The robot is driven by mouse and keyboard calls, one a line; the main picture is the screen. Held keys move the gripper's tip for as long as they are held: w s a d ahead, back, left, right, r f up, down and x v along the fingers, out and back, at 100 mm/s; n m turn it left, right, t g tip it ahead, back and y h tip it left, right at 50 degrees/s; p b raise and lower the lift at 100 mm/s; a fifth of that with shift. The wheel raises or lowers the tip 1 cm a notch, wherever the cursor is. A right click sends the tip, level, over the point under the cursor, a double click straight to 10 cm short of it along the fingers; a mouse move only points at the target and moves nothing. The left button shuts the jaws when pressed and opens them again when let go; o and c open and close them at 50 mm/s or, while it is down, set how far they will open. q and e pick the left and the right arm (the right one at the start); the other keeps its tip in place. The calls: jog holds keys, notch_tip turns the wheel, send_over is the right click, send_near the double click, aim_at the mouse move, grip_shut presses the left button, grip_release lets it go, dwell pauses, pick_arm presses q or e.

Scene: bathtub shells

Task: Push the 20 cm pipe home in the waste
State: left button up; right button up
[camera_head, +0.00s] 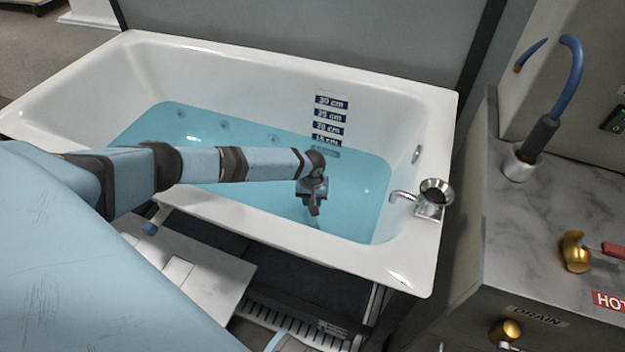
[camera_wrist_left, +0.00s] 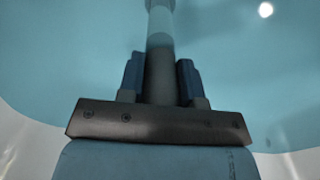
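My left gripper (camera_head: 314,203) reaches down into the blue water of the bathtub (camera_head: 250,64), near its right end. In the left wrist view the gripper's two blue fingers (camera_wrist_left: 160,80) stand close on both sides of the pipe (camera_wrist_left: 160,32), shut on its dark grey part. In the head view only a faint pale piece shows under the gripper, below the water. The waste is not clearly visible. My right gripper is not in view.
A depth scale (camera_head: 329,115) is on the tub's back wall. A pale panel (camera_head: 190,270) is in front.

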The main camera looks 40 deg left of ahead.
pick_arm(q)
grip_shut()
jog(key=shift+r, duration=0.1)
notch_tip(320, 180, up, 19)
jog(key=p, duration=0.5)
notch_tip(320, 180, down, 9)
jog(key=n+p, duration=0.2)
jog(key=n, duration=0.3)
jog(key=n+p, duration=0.2)
jog(key=n, duration=0.4)
jog(key=shift+d+r+p, duration=0.15)
jog(key=shift+r+p, duration=0.05)
jog(key=shift+p, duration=0.1)
jog(key=shift+s+f+n, duration=0.15)
jog(key=shift+f+n, duration=0.25)
jog(key=shift+n, duration=0.1)
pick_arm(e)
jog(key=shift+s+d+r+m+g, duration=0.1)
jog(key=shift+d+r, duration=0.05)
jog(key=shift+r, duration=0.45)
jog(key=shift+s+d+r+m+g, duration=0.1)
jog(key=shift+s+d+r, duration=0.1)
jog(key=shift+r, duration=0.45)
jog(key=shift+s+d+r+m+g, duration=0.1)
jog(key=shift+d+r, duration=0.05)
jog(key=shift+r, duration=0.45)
